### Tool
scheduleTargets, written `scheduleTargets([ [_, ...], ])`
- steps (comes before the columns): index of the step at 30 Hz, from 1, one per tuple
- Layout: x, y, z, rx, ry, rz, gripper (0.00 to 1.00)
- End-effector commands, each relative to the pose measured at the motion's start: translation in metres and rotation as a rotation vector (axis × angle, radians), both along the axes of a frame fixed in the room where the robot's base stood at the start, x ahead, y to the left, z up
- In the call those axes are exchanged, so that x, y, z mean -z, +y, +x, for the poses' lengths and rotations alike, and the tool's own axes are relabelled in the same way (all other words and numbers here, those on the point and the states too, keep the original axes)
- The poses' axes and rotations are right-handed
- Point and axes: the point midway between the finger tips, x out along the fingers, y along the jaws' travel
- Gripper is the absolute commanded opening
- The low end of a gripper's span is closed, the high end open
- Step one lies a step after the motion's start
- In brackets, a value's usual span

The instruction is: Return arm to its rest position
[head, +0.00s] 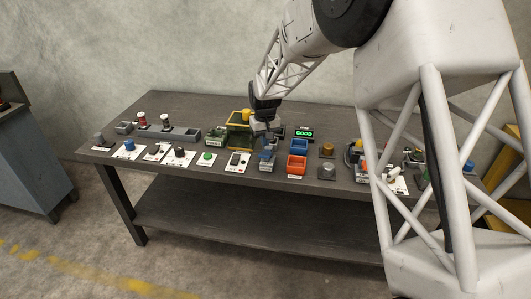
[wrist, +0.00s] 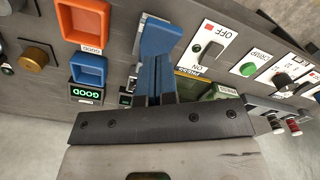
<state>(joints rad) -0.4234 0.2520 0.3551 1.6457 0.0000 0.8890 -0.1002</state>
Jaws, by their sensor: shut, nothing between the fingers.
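My gripper (head: 268,134) hangs low over the middle of the table (head: 222,101) in the head view, with its fingers pointing down. In the wrist view the fingers of my gripper (wrist: 155,94) are together, with nothing seen between them. A blue piece (wrist: 160,36) lies just beyond the fingertips in the wrist view; I cannot tell whether they touch it. A red and white spool-like piece (head: 141,118) and a dark and white one (head: 164,121) stand upright on a grey rack (head: 182,133) at the left of the table.
An orange bin (head: 297,162) and a blue bin (head: 300,145) stand right of my gripper, before a lit GOOD sign (head: 304,133). A yellow-framed machine (head: 238,138) stands close at its left. Switches and buttons line the front edge. Air above the left table is clear.

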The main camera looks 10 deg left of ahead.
Motion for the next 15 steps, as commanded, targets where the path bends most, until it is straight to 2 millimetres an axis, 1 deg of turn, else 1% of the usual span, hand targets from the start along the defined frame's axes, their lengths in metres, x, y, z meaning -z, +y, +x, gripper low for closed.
scheduleTargets([
  [10,-0.001,-0.001,0.0,0.001,-0.001,0.0,0.0],
  [15,-0.011,-0.011,-0.005,0.011,-0.006,0.002,0.0],
])
